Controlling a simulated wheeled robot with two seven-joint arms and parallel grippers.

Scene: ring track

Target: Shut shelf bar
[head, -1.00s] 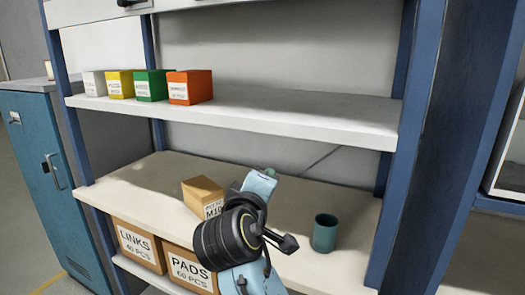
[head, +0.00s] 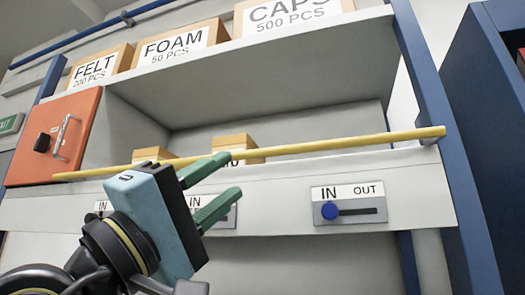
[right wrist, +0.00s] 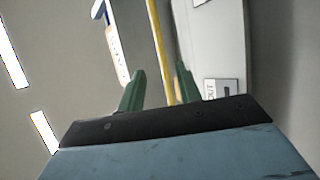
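The shelf bar is a long yellow rod (head: 335,145) across the front of a shelf bay in the head view. It slopes slightly, from the red box at left to the right blue post. My right gripper (head: 233,175) is open and empty, its green fingers pointing right near the middle of the bar. The upper fingertip overlaps the bar in the picture; I cannot tell if it touches. In the right wrist view the bar (right wrist: 160,45) runs between the two spread fingers (right wrist: 160,82). A plate marked IN and OUT (head: 348,204) has its blue knob (head: 329,211) at the IN side. My left gripper is not in view.
Boxes marked FELT (head: 97,68), FOAM (head: 178,45) and CAPS (head: 295,15) stand on the upper shelf. Small boxes (head: 236,142) sit behind the bar. A red box (head: 52,135) with a handle is at left. Other slider plates are partly hidden by my gripper.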

